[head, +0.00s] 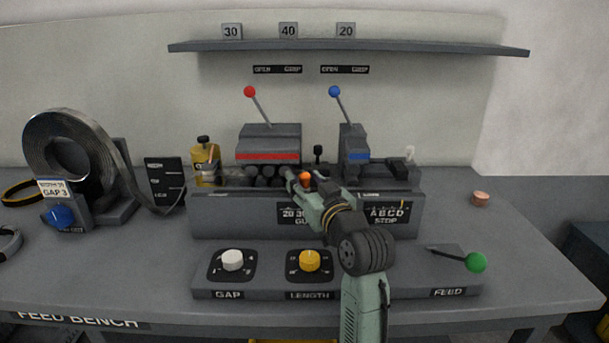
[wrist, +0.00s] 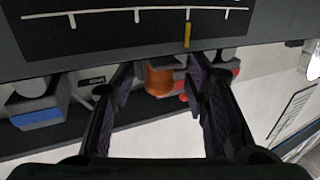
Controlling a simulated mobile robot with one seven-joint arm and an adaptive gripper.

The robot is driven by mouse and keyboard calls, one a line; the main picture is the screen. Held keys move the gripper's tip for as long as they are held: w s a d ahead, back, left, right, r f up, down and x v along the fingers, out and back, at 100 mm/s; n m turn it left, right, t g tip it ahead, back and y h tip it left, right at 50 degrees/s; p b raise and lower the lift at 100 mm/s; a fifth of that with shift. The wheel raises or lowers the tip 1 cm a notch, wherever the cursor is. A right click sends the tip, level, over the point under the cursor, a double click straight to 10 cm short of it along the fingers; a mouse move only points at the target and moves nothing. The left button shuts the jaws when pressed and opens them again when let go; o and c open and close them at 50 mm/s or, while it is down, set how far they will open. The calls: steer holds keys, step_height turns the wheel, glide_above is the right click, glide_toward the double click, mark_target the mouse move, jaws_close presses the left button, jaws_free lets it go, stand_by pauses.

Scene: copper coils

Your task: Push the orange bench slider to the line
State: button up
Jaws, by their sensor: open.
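The orange slider (head: 305,179) stands at the middle of the bench machine, partly hidden by my gripper in the head view. In the wrist view the orange slider (wrist: 159,80) shows between my two fingers. My gripper (head: 299,184) reaches over the machine's front panel; in the wrist view the gripper (wrist: 158,84) is open, with a finger on each side of the slider. The right finger is closer to it; I cannot tell whether it touches. A white tick scale (wrist: 105,17) on a dark plate carries a yellow line (wrist: 187,35), a little right of the slider.
A red-striped clamp block (head: 268,145) and a blue-striped one (head: 352,145), each with a lever, stand behind the panel. Gap (head: 232,260) and length (head: 309,261) knobs and a green-balled feed lever (head: 475,262) are in front. The bench's right side is mostly clear.

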steer(key=shift+w+a, duration=0.2)
steer(key=shift+w, duration=0.3)
jaws_close()
stand_by(0.6)
